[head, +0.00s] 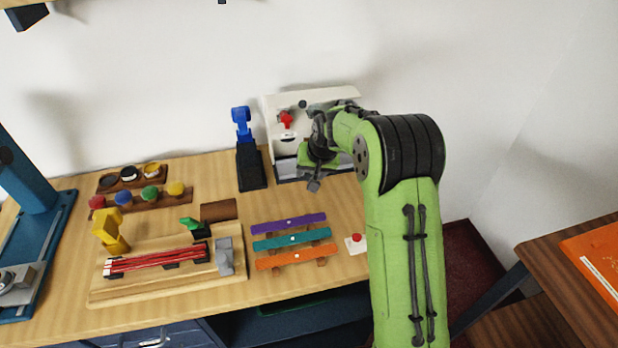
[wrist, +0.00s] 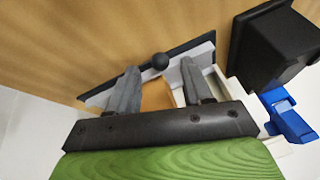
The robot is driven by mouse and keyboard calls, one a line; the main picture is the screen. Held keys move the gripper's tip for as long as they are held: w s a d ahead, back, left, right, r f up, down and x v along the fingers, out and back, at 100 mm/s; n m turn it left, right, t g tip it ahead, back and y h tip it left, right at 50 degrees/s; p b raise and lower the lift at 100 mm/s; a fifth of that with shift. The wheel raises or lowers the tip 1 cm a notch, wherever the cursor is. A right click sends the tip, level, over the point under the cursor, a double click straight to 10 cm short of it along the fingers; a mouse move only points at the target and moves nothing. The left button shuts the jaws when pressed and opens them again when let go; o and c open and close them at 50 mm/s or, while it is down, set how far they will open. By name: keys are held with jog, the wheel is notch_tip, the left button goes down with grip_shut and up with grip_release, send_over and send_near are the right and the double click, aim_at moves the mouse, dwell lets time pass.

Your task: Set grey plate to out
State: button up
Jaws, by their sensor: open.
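The grey plate (head: 286,169) sits low at the front of a white machine (head: 272,117) at the back of the counter. In the wrist view a light grey strip with a dark edge, seemingly this plate (wrist: 205,52), crosses behind my fingers. I see no contact, and the depth between fingertips and knob is unclear. In the head view my gripper (head: 314,178) hangs before the machine and hides part of it.
A blue-topped black stand (head: 250,165) is close left of the machine; it also shows in the wrist view (wrist: 265,50). Purple, teal and orange bars (head: 291,239) lie in front, beside a red button (head: 356,239). A wooden board (head: 150,287) with fixtures is left.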

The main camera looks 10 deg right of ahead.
jog(key=x, duration=0.2)
jog(key=shift+w+f, duration=0.2)
jog(key=shift+f, duration=0.15)
grip_shut()
